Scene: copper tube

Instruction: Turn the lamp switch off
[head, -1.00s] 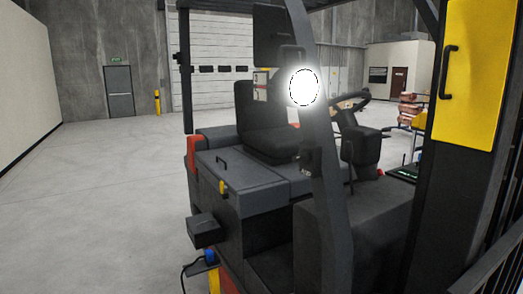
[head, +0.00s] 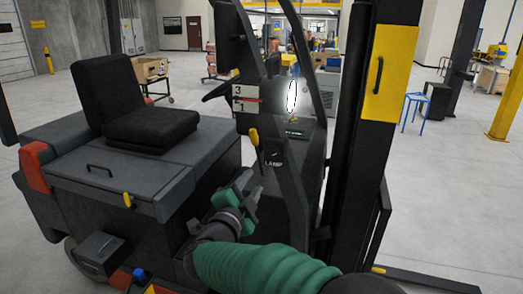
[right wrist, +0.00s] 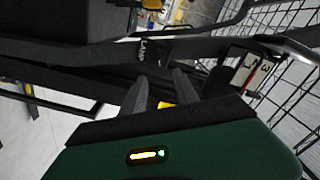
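The lamp (head: 292,97) is a bright, glowing disc on the forklift's pillar, seen nearly edge-on in the head view. The switch box (head: 272,155) is small and black, marked LAMP, on the lower pillar, with a small yellow lever (head: 254,137) at its upper left. My right gripper (head: 249,184) is below and left of the box, apart from it. In the right wrist view its fingers (right wrist: 160,77) are spread with nothing held; the LAMP label (right wrist: 150,50) lies beyond them. My left gripper is not in view.
The forklift's seat (head: 150,115) and dark body stand at left. The mast with a yellow panel (head: 392,72) rises right of the switch. A numbered plate (head: 246,98) is by the pillar. Clear floor (head: 450,190) lies at right.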

